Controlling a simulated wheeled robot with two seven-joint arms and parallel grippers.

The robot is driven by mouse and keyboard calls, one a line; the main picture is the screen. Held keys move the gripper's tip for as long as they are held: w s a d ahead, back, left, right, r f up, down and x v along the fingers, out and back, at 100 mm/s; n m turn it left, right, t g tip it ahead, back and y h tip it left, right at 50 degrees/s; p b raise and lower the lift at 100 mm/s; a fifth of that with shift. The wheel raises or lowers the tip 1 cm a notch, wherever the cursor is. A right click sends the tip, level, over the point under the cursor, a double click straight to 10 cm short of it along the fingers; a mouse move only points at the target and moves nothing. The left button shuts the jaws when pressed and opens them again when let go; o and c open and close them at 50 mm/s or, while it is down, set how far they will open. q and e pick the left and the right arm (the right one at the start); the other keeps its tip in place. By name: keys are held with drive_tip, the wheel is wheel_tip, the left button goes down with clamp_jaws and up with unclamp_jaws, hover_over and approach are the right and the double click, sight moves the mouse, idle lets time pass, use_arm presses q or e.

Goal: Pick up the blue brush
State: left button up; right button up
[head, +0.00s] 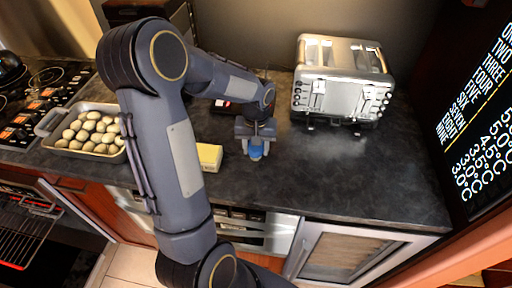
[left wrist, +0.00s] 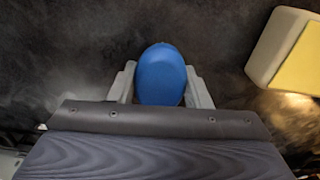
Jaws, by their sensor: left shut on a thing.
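The blue brush (head: 256,152) is on the dark countertop, below my left gripper (head: 256,140). In the left wrist view the brush (left wrist: 161,76) shows as a smooth blue oval between the two grey fingers of my left gripper (left wrist: 161,88). The fingers are shut on it, one on each side. The lower part of the brush is hidden by the gripper body. I cannot tell whether the brush touches the counter. My right gripper is not in view.
A yellow and white sponge-like block (head: 209,157) lies left of the brush, also in the left wrist view (left wrist: 285,50). A silver toaster (head: 342,82) stands to the right at the back. A tray of egg-like items (head: 40,127) is at far left. The counter (head: 350,175) is clear at front right.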

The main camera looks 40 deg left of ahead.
use_arm(q)
drive_tip(key=shift+r, duration=0.6)
drive_tip(key=s+a+r+b, duration=0.2)
drive_tip(key=s+a+r, duration=0.2)
drive_tip(key=s+r, duration=0.7)
drive_tip(key=shift+s+a+r+b, duration=0.2)
drive_tip(key=shift+s+r+b, duration=0.15)
drive_tip(key=shift+s, duration=0.85)
drive_tip(key=o, duration=0.5)
drive_tip(key=shift+c, duration=0.2)
drive_tip(key=c, duration=0.3)
drive_tip(key=shift+c, duration=0.2)
